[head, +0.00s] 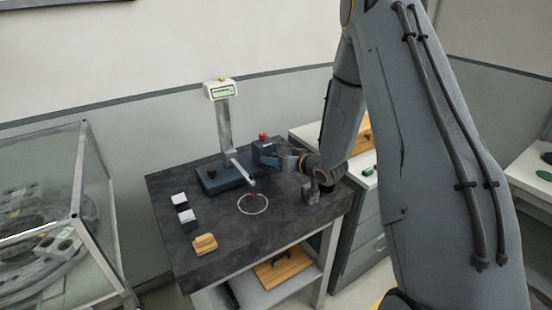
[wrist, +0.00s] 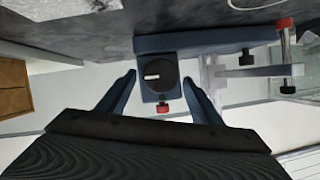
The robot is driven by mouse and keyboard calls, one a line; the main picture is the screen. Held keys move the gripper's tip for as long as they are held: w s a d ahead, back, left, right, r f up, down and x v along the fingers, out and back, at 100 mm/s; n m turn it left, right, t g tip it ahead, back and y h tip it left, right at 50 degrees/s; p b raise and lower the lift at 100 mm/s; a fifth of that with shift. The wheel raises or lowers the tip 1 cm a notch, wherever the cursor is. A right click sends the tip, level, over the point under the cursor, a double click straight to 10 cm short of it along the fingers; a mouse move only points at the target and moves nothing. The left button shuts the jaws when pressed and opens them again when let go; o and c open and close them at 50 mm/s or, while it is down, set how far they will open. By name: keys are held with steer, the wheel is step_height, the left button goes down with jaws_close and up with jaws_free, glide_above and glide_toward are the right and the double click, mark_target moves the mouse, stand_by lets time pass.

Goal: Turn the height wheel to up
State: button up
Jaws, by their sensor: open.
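The apparatus on the dark table has a blue base (head: 226,178), a grey column and a white head with a green display (head: 221,91). A blue box (head: 264,148) with a red knob (head: 263,136) stands at its right side. In the wrist view, where the table appears at the top, a black round wheel (wrist: 160,76) with a short white mark faces me. I take it for the height wheel. My gripper (head: 279,161) is open beside the blue box. In the wrist view my gripper (wrist: 160,80) has one finger on each side of the wheel, apparently apart from it.
A white ring mark (head: 253,204) lies in front of the apparatus. White blocks (head: 179,199) and a wooden block (head: 205,244) lie on the table's left part. A small grey object (head: 310,195) is near its right edge. A glass case (head: 60,215) stands left, a drawer cabinet (head: 366,245) right.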

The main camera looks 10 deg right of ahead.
steer(key=shift+w+a+f, duration=0.1)
steer(key=shift+w+a, duration=0.05)
steer(key=shift+w, duration=0.15)
steer(key=c, duration=1.1)
